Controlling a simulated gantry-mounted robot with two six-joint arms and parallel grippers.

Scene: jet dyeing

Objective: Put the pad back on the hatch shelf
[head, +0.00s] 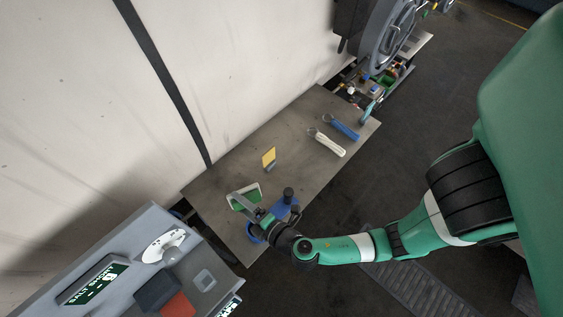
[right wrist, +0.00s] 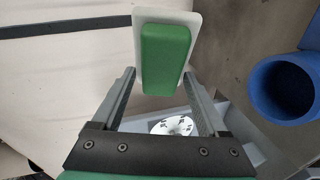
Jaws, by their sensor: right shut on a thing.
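The pad, a white plate with a green block-like grip, shows in the right wrist view (right wrist: 165,55) and over the table in the head view (head: 245,197). My right gripper (head: 248,208) is shut on its green grip, and the two grey fingers stand either side of it in the right wrist view (right wrist: 160,80). I cannot tell whether the pad touches the table below it. A brown-grey shelf-like table (head: 298,130) lies along the pale wall; I cannot tell if it is the hatch shelf. My left gripper is not in view.
A blue item (head: 283,208) stands beside my right gripper. A yellow piece (head: 269,156), a white-handled tool (head: 328,144) and a blue-handled tool (head: 342,127) lie on the table. A grey console (head: 205,280) with a round white dial (head: 164,246) is at lower left.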

